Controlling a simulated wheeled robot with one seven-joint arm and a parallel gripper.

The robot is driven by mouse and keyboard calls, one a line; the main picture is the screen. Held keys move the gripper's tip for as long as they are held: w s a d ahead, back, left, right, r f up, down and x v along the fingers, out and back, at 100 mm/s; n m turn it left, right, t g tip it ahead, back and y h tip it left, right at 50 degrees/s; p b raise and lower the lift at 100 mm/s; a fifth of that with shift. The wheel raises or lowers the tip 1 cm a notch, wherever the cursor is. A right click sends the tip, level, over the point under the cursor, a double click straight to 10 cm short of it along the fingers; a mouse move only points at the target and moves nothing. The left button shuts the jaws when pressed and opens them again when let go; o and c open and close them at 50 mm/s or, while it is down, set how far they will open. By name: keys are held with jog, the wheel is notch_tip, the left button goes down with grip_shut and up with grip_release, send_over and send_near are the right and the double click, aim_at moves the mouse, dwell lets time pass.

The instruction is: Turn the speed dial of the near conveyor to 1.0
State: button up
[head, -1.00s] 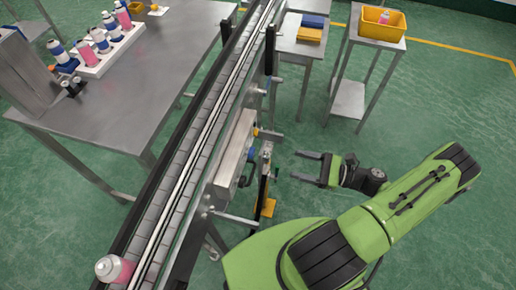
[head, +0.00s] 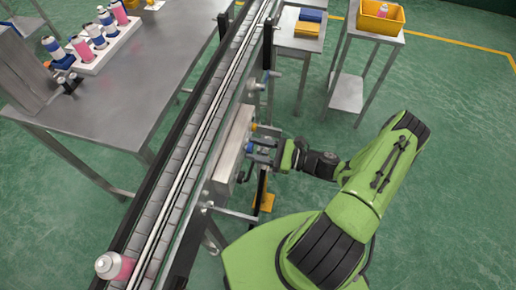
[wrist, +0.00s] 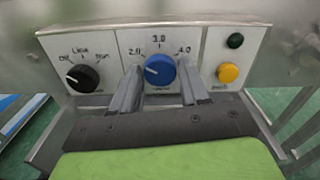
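The speed dial (wrist: 160,72) is a blue knob in the middle of a panel, with 2.0, 3.0 and 4.0 readable around it. Its white mark points to the left, roughly toward the 2.0 side. No 1.0 label can be made out; the left finger covers part of the lower left scale. My gripper (wrist: 159,80) is open, with one finger on each side of the dial and small gaps visible. In the head view my gripper (head: 262,153) is at the side of the near conveyor (head: 177,180), at its control box (head: 232,145).
A black line switch (wrist: 83,78) is left of the dial. A yellow button (wrist: 228,73) and a dark green button (wrist: 235,41) are to the right. A steel table (head: 120,95) stands left of the conveyor.

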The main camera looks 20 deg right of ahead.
jog(key=c, duration=0.6)
jog(key=shift+c, duration=0.2)
jog(key=shift+n, duration=0.3)
jog(key=n+b, duration=0.2)
jog(key=n, duration=0.9)
jog(key=shift+n, duration=0.3)
jog(key=o, duration=1)
jog(key=shift+o, duration=0.2)
